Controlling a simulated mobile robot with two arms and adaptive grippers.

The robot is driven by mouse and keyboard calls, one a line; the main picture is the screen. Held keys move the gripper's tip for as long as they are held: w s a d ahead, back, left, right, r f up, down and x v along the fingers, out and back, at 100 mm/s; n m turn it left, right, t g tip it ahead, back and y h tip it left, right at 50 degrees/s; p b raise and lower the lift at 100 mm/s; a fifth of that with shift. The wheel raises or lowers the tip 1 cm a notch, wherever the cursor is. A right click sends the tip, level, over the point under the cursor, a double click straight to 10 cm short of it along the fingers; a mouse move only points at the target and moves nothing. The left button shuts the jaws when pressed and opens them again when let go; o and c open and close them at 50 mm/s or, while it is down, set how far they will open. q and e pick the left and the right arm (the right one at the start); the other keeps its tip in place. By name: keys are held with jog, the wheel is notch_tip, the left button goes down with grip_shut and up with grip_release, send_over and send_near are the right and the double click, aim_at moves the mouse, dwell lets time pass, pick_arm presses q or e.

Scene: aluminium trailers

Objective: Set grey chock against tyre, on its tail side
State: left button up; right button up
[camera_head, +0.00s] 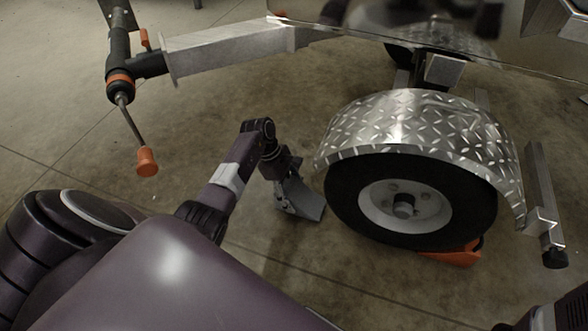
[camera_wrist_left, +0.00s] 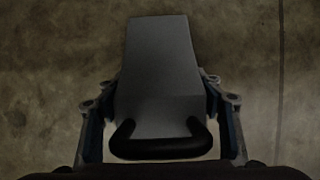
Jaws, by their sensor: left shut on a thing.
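The tyre (camera_head: 345,190) is black with a pale rim and stands under a diamond-plate mudguard in the head view. The grey chock (camera_head: 308,203) is just left of the tyre, low near the floor, with a small gap seeming to lie between them. My left gripper (camera_head: 285,192) is shut on the chock. In the left wrist view the chock (camera_wrist_left: 160,70) points away from me, its dark handle nearest, and the fingers of my left gripper (camera_wrist_left: 162,103) flank it. I cannot tell whether the chock touches the floor. My right gripper is not in view.
An orange chock (camera_head: 455,256) sits at the tyre's lower right. The mudguard (camera_head: 420,125) overhangs the tyre. Bare concrete floor lies left of the tyre.

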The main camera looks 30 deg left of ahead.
pick_arm(q)
jog(key=shift+w+r, duration=0.1)
jog(key=shift+f, duration=0.25)
jog(key=o, duration=1.7)
jog(key=shift+r, duration=0.15)
